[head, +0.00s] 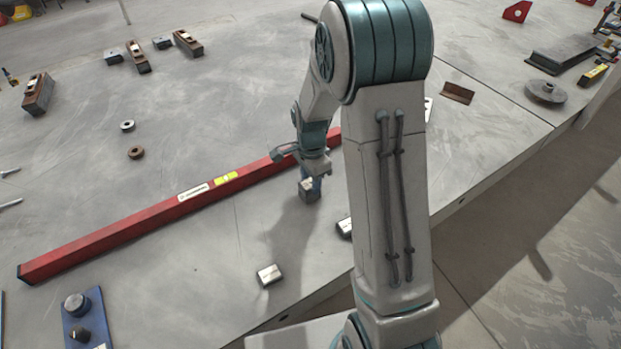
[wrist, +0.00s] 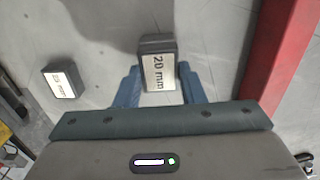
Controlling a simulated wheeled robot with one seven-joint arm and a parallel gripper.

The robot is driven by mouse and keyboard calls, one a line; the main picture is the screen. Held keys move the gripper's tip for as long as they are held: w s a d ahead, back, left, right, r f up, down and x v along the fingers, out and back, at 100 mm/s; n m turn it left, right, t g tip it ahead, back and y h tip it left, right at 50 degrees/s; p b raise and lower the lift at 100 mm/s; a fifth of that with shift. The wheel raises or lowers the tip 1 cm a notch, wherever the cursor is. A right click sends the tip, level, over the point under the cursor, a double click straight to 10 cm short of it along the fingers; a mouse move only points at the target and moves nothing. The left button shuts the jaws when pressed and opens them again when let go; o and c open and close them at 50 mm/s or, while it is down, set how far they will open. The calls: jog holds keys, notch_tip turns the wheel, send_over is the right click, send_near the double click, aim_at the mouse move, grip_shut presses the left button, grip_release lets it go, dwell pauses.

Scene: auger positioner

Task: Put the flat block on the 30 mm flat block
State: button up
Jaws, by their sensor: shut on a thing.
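My gripper (head: 314,178) points down over the table, in front of the red level. In the wrist view its blue fingers (wrist: 159,82) are shut on a dark flat block (wrist: 158,46) with a white label reading 20 mm. That block also shows below the fingers in the head view (head: 309,195), at or close to the table top; I cannot tell if it touches. Another labelled block (wrist: 63,82) lies left of it in the wrist view; its number is hard to read. In the head view one block (head: 270,274) lies nearer the front, and another (head: 345,227) is partly hidden by my arm.
A long red level (head: 130,228) lies diagonally across the table behind my gripper. A blue plate with knobs (head: 78,325) is at the front left. Bare table lies left of the held block.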

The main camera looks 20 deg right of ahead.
jog(key=shift+f, duration=0.2)
jog(key=shift+f, duration=0.15)
jog(key=o, duration=1.2)
notch_tip(320, 180, up, 12)
jog(key=s+r+n+t, duration=0.1)
jog(key=s+r+n, duration=0.2)
jog(key=s+n, duration=0.4)
jog(key=s+r+n+t, duration=0.1)
jog(key=s+r+n, duration=0.2)
jog(key=s+n, duration=0.4)
jog(key=s, duration=0.7)
jog(key=shift+r+t, duration=0.35)
jog(key=shift+t, duration=0.05)
